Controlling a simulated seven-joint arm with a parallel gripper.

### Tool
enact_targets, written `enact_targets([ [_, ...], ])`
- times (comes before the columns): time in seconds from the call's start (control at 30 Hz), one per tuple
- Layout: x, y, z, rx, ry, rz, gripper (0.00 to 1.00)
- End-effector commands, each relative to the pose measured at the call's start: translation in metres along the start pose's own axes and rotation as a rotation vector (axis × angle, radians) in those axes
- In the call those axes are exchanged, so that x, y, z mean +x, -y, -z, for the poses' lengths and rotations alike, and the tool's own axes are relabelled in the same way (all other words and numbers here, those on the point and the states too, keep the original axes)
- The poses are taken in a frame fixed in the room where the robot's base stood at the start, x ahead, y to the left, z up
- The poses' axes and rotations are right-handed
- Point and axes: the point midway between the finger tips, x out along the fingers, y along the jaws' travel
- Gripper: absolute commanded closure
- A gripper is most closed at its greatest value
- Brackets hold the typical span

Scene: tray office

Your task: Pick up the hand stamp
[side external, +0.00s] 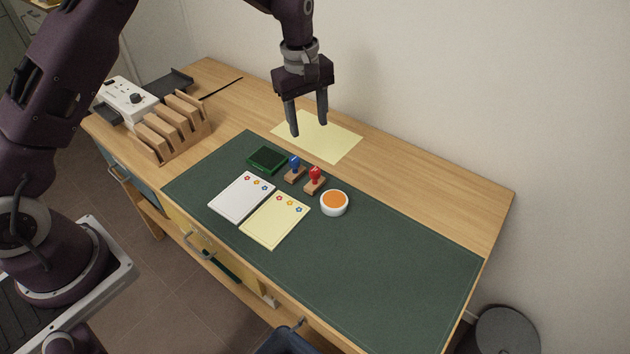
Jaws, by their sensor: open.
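Two hand stamps stand upright on the green desk mat (380,260). One hand stamp (294,170) has a blue knob on a wooden block. The other hand stamp (315,180) has a red knob on a wooden block and stands just to its right. My gripper (309,126) is open and empty, pointing down. In the picture it is above and behind the stamps, apart from them, with the pale yellow sheet behind its fingers. Both stamps are in plain view.
A green ink pad (267,160) lies left of the stamps, and a white bowl with orange contents (334,203) right. A white card (240,197) and yellow card (275,220) lie in front. A wooden rack (175,127) stands left. The mat's right half is clear.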

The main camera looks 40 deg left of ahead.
Motion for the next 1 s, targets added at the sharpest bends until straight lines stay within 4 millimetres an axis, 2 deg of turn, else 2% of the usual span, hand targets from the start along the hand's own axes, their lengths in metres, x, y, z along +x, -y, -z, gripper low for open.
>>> enact_targets([
  [0.03, 0.035, -0.006, 0.003, -0.049, -0.001, 0.033, 0.48],
  [0.1, 0.069, -0.010, 0.005, -0.113, -0.005, 0.059, 0.48],
  [0.2, 0.096, -0.011, 0.007, -0.161, -0.010, 0.079, 0.48],
  [0.37, 0.118, -0.010, 0.007, -0.174, -0.010, 0.085, 0.48],
  [0.63, 0.165, -0.004, 0.006, -0.171, -0.010, 0.085, 0.48],
  [0.73, 0.172, -0.004, 0.006, -0.171, -0.010, 0.083, 0.48],
  [0.9, 0.172, -0.004, 0.006, -0.171, -0.010, 0.083, 0.48],
  [1.0, 0.172, -0.004, 0.006, -0.171, -0.010, 0.083, 0.66],
])
